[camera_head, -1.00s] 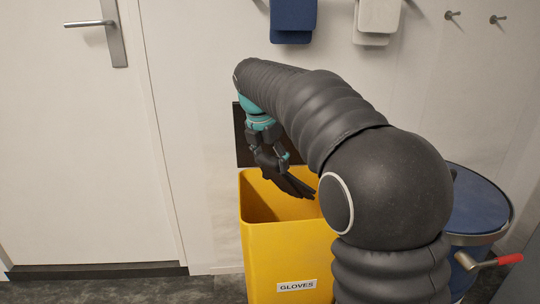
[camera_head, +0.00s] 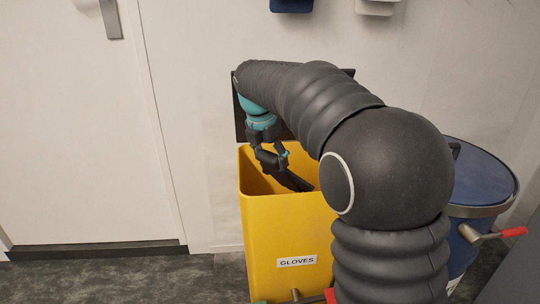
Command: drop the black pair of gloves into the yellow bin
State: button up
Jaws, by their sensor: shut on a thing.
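The yellow bin (camera_head: 290,235) stands on the floor against the wall, with a "GLOVES" label on its front and an open top. My gripper (camera_head: 271,158) points down at the bin's mouth. It is shut on the black pair of gloves (camera_head: 292,181), which hangs down and to the right from the fingers. The lower part of the gloves is inside the opening, below the rim line in this view. The fingertips are partly hard to tell from the dark gloves. The bin's floor is hidden.
A blue drum (camera_head: 480,185) with a red-tipped handle (camera_head: 512,232) stands to the right, partly behind my arm. A dark panel (camera_head: 240,115) is on the wall behind the bin. A white door (camera_head: 75,140) is at left. The floor (camera_head: 210,275) left of the bin is clear.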

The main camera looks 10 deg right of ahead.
jog(key=o, duration=1.2)
